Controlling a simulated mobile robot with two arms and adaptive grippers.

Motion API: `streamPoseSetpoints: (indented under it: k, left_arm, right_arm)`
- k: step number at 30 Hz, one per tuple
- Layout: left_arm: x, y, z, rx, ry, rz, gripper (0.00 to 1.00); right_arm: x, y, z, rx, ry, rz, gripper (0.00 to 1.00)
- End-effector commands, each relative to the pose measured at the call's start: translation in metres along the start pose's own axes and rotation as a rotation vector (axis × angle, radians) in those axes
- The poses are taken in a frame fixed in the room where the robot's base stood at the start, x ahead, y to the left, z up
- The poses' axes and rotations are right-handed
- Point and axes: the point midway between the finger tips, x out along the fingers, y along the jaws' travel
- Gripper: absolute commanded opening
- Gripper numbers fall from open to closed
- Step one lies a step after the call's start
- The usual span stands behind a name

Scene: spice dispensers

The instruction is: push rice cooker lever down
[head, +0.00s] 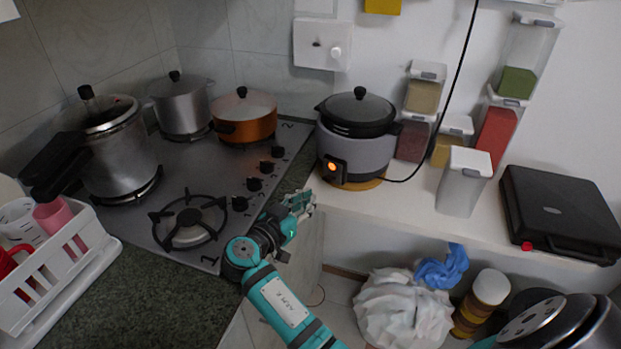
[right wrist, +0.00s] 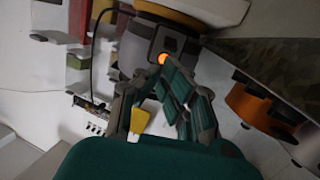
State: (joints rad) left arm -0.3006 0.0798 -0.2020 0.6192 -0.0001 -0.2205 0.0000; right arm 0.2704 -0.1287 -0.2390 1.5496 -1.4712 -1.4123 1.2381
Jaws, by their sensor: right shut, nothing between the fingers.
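The grey rice cooker (head: 372,154) with a black lid stands on a round wooden base on the white counter in the head view. Its black front panel (head: 341,173) has a lit orange light. The lever is too small to make out separately. My right gripper (head: 301,200) is shut and empty, in front of the cooker and to its left, by the stove's edge. In the right wrist view the cooker (right wrist: 137,52) appears upside down, its orange light just beyond the fingers. Contact cannot be made out. My left gripper is not in view.
A gas stove (head: 225,190) with several pots is at left. Spice dispensers (head: 424,90) and a white container (head: 463,180) stand right of the cooker. A black cord (head: 456,82) runs beside it. A black appliance (head: 562,212) lies farther right. Bare counter lies before the cooker.

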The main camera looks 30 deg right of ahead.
Motion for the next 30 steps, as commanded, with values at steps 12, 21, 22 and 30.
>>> streamPoseSetpoints:
  k: [12,21,22,30]
  left_arm:
    - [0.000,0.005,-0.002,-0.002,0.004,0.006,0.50]
    - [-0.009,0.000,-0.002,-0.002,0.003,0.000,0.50]
    - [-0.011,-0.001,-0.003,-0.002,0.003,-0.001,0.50]
    - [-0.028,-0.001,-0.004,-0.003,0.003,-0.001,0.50]
  right_arm:
    - [-0.002,-0.011,-0.018,0.040,0.062,0.002,0.00]
    - [0.017,-0.010,-0.022,0.036,0.064,0.005,0.00]
    - [0.022,-0.010,-0.022,0.036,0.064,0.005,0.00]
    - [0.072,-0.010,-0.025,0.035,0.064,0.004,0.00]
